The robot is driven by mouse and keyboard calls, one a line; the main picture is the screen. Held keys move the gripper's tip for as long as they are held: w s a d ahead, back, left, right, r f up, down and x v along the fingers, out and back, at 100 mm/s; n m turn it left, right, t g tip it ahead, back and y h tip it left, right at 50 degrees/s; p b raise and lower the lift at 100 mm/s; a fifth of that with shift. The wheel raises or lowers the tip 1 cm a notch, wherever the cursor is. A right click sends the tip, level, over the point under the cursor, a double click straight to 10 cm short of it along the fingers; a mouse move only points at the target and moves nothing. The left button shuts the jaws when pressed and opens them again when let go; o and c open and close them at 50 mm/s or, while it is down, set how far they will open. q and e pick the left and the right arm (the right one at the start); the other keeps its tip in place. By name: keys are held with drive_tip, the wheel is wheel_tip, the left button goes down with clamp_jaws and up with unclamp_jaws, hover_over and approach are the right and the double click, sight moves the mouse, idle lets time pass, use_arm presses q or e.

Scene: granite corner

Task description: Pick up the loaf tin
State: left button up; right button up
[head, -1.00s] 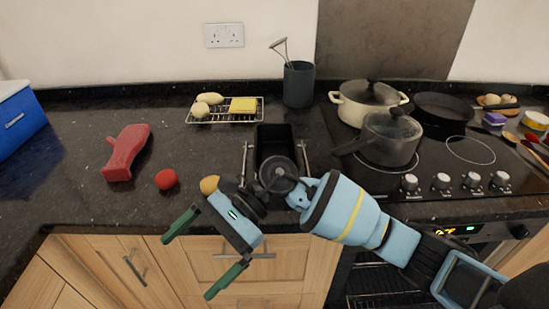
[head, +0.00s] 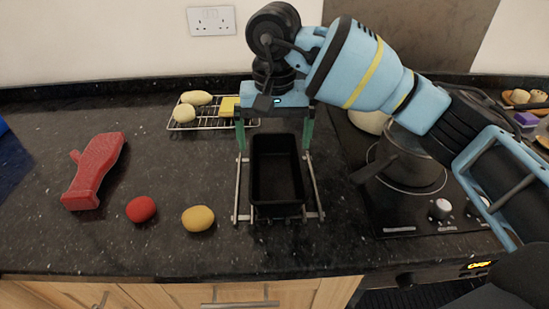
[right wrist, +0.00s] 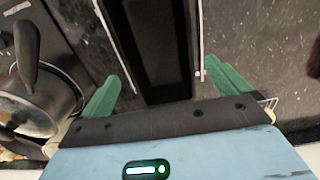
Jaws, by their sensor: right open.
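The black loaf tin (head: 277,185) stands on a rack with metal side rails (head: 318,200) near the counter's front. My right gripper (head: 274,146) is over the tin's far end, its green fingers apart, one on each side of the tin. In the right wrist view the dark tin (right wrist: 155,45) lies between the two open fingers (right wrist: 162,76), with a gap on both sides. Whether the fingertips reach below the rim is hard to tell. My left gripper is not in view.
A dark saucepan (head: 400,160) stands close on the right, on the hob.

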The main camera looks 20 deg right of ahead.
drive_tip(key=w, duration=0.1)
hover_over(276, 181)
drive_tip(key=shift+f+p, duration=0.45)
drive_tip(key=shift+f, duration=3.3)
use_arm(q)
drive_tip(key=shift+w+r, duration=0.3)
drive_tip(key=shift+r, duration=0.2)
use_arm(e)
drive_tip(key=c, duration=0.7)
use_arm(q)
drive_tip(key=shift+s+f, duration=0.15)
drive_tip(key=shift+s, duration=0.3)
use_arm(e)
drive_tip(key=shift+c, duration=0.9)
drive_tip(key=shift+r, duration=0.1)
